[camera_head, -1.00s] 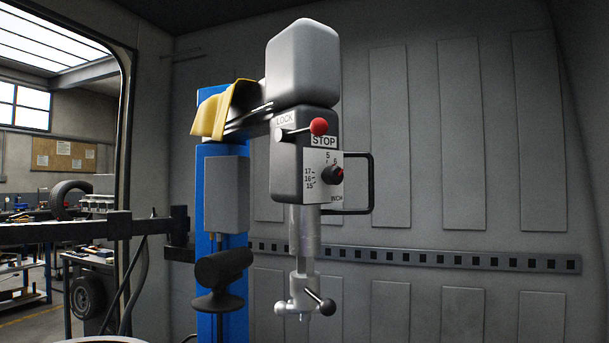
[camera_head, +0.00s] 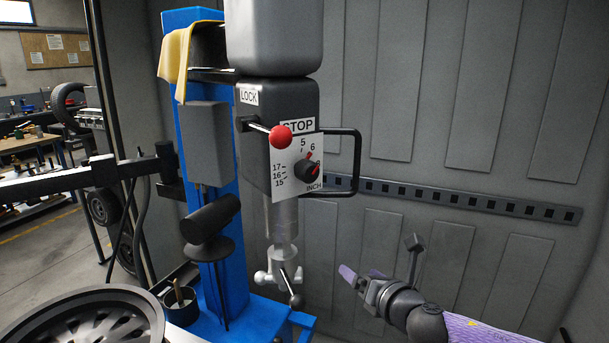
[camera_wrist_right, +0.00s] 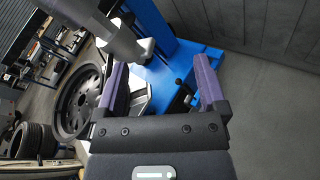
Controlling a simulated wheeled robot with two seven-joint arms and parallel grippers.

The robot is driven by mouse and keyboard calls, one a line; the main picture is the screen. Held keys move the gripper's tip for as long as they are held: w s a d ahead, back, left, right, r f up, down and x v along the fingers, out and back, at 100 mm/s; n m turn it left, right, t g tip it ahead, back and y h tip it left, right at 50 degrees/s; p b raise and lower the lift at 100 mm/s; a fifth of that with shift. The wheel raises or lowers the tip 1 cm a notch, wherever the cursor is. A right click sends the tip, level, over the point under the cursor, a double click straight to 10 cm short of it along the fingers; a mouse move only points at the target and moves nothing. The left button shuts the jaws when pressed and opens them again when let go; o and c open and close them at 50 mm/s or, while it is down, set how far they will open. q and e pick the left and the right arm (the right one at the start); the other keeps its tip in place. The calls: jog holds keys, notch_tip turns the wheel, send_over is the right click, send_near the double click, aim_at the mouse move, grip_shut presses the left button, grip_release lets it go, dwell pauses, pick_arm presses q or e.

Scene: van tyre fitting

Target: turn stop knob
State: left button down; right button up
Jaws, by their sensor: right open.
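The stop knob (camera_head: 308,171) is a round black dial with red on it, on the white scale plate below the STOP label (camera_head: 298,125). Its red mark lies just under the 6. My right gripper (camera_head: 360,278) is to the right and well below the knob, open and apart from it. In the right wrist view its two purple fingers (camera_wrist_right: 161,85) are spread with nothing held between them. The knob does not show in that view. My left gripper is not in view.
A red-ball lever (camera_head: 281,137) sticks out left of the knob. A black loop handle (camera_head: 355,165) stands right of it. The grey head hangs on a blue column (camera_head: 215,250). A wheel rim (camera_head: 85,325) is at lower left. Space between gripper and wall looks clear.

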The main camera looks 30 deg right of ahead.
aim_at(312, 173)
jog(key=s+a+r+n+t+y+p, duration=0.1)
jog(key=a+r+n+y+p, duration=0.3)
jog(key=r, duration=0.6)
jog(key=s+a+r+n+t+p, duration=0.1)
jog(key=s+a+r+n, duration=0.15)
jog(key=r+n, duration=0.6)
jog(key=shift+m, duration=0.95)
jog(key=w+p, duration=0.1)
jog(key=w, duration=0.2)
jog(key=w+a+r+p, duration=0.1)
jog(key=w, duration=0.2)
jog(key=w+p, duration=0.2)
jog(key=w, duration=0.1)
jog(key=shift+w+a+r, duration=0.2)
jog(key=shift+w+a, duration=0.1)
jog(key=shift+w+a+f, duration=0.1)
jog(key=shift+w, duration=0.45)
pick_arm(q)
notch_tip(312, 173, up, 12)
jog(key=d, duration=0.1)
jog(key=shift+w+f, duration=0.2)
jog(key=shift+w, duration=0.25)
pick_arm(e)
jog(key=shift+c, duration=0.4)
grip_shut()
